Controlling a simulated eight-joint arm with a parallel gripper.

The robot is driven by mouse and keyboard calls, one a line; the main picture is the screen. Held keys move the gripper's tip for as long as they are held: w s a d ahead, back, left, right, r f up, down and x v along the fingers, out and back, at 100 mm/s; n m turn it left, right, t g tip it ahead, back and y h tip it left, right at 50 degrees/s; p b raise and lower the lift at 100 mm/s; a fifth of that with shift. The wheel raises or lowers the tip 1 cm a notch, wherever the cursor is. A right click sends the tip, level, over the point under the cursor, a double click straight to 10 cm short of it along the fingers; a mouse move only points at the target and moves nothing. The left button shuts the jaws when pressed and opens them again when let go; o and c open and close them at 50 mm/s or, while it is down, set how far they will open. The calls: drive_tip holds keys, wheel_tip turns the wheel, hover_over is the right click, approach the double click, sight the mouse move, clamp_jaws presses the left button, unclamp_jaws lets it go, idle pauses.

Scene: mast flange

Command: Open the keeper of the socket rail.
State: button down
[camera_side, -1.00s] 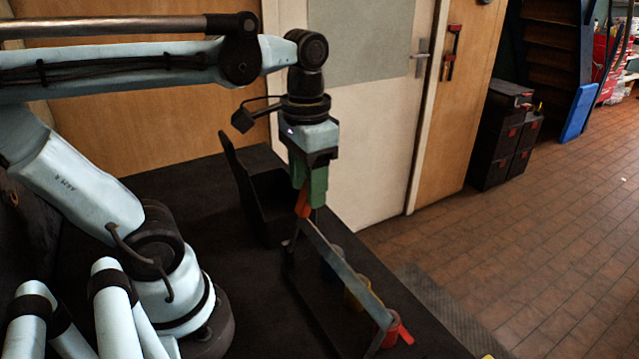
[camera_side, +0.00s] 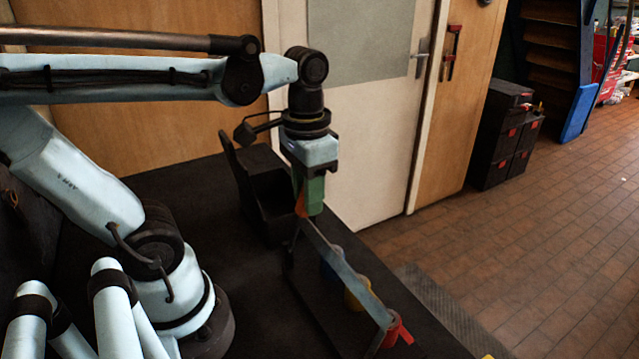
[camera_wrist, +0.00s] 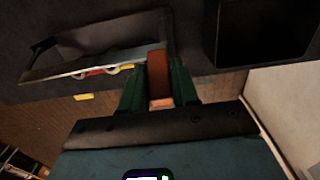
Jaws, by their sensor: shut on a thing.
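The socket rail is a long grey bar (camera_side: 345,271) on a dark base, running from under my gripper toward the front right in the side view. Blue, yellow (camera_side: 357,294) and red (camera_side: 396,331) round pieces sit along it. The rail also shows at upper left in the wrist view (camera_wrist: 60,73). The keeper, an orange-red bar (camera_wrist: 158,78), is at the rail's far end; only a sliver of it (camera_side: 300,204) shows in the side view. My gripper (camera_side: 312,203) points down with its green fingers shut on the keeper, one finger on either side in the wrist view.
A black open bin (camera_side: 268,207) stands close behind and left of my gripper on the dark bench. A door (camera_side: 360,120) stands behind the bench. A small yellow thing (camera_side: 488,356) is at the bottom edge. Dark bench left of the rail is clear.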

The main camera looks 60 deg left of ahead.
drive_tip(key=shift+s, duration=0.1)
drive_tip(key=shift+s+r+t, duration=0.2)
drive_tip(key=shift+s+t, duration=0.4)
drive_tip(key=c, duration=0.9)
unclamp_jaws()
drive_tip(key=shift+r, duration=0.1)
drive_tip(key=r, duration=0.4)
drive_tip(key=s+r, duration=0.1)
drive_tip(key=r, duration=0.6)
drive_tip(key=shift+s+r, duration=0.2)
drive_tip(key=shift+r, duration=0.2)
